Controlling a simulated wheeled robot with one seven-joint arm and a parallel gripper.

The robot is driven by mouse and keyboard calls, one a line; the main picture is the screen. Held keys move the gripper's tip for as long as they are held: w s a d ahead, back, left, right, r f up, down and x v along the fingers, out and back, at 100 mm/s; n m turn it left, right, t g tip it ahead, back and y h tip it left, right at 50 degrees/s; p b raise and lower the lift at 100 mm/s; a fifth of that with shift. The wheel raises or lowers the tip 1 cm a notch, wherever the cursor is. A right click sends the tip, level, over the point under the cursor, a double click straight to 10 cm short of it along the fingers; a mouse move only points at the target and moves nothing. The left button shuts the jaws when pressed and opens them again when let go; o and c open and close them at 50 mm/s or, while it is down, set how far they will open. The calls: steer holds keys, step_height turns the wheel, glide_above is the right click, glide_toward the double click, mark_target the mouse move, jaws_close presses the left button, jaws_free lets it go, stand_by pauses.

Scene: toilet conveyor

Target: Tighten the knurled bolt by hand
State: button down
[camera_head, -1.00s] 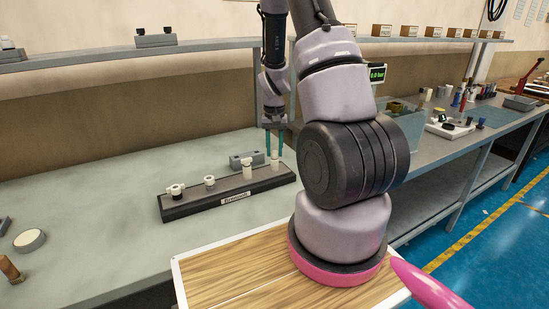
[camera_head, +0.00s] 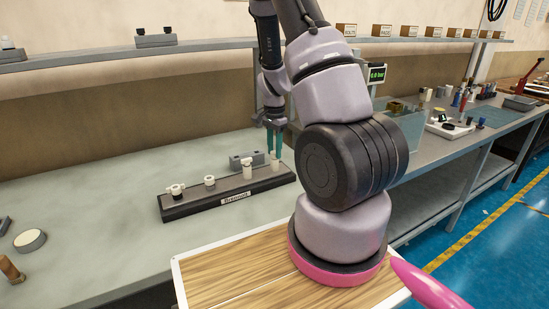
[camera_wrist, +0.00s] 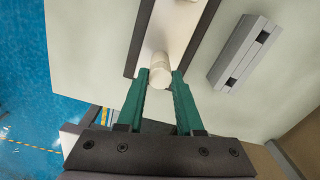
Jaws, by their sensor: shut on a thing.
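A dark bar-shaped stand (camera_head: 178,212) on the bench carries a row of several pale fittings. The one at its right end (camera_head: 275,164), which I take as the knurled bolt, is a cream upright cylinder; knurling is too small to make out. My gripper (camera_head: 275,153) points down over this end with its teal fingers shut on the bolt's top. In the wrist view the round cream bolt head (camera_wrist: 160,74) sits between the two fingertips (camera_wrist: 160,80). The bolt's lower part and its seat are partly hidden.
Other pale fittings (camera_head: 247,169), (camera_head: 210,182) and (camera_head: 176,190) stand along the stand to the left. A grey block (camera_head: 241,160) lies just behind it. A shelf (camera_head: 110,57) runs above.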

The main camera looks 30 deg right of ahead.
steer(key=shift+m, duration=0.5)
steer(key=m, duration=0.3)
steer(key=shift+m, duration=1)
steer(key=m, duration=0.2)
steer(key=shift+m, duration=1.5)
